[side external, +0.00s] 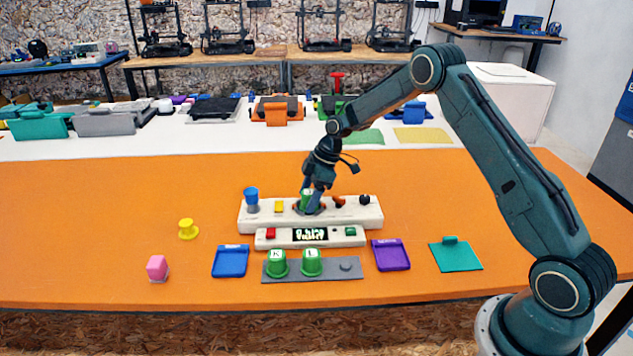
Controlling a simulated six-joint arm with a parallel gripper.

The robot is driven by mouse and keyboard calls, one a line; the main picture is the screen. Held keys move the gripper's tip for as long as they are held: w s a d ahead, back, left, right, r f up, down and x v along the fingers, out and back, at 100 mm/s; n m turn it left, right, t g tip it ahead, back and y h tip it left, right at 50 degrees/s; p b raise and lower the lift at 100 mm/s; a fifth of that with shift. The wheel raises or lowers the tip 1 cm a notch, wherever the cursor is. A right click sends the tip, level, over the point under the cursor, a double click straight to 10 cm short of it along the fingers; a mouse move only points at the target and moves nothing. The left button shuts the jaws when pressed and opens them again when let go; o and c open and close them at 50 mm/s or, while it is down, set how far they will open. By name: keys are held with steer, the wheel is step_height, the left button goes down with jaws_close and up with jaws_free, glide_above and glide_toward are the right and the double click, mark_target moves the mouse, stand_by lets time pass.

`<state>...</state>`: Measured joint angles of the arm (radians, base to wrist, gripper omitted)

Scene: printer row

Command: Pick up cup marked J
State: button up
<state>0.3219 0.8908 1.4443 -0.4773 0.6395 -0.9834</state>
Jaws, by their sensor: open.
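My gripper (312,203) points down over the white panel in the middle of the table, its jaws open. A green cup (307,197) with a pale top is at its fingers, partly hidden by them; its letter is too small to read. I cannot tell whether the fingers touch it. Two more green cups stand on a grey strip nearer the front edge: the left one (277,264) is marked K, and the one beside it (312,263) has a mark that looks like L.
The white panel (350,219) carries a blue knob (252,198), a yellow block and a dark knob. A display box (343,238) stands in front. Blue (230,261), purple (391,255) and teal (456,255) trays flank the grey strip (335,273). The orange table is clear far left and right.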

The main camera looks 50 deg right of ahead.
mark_target(309, 192)
steer(key=c, duration=1)
steer(key=shift+r, duration=0.1)
steer(key=shift+c, duration=0.2)
step_height(309, 192, up, 20)
stand_by(0.5)
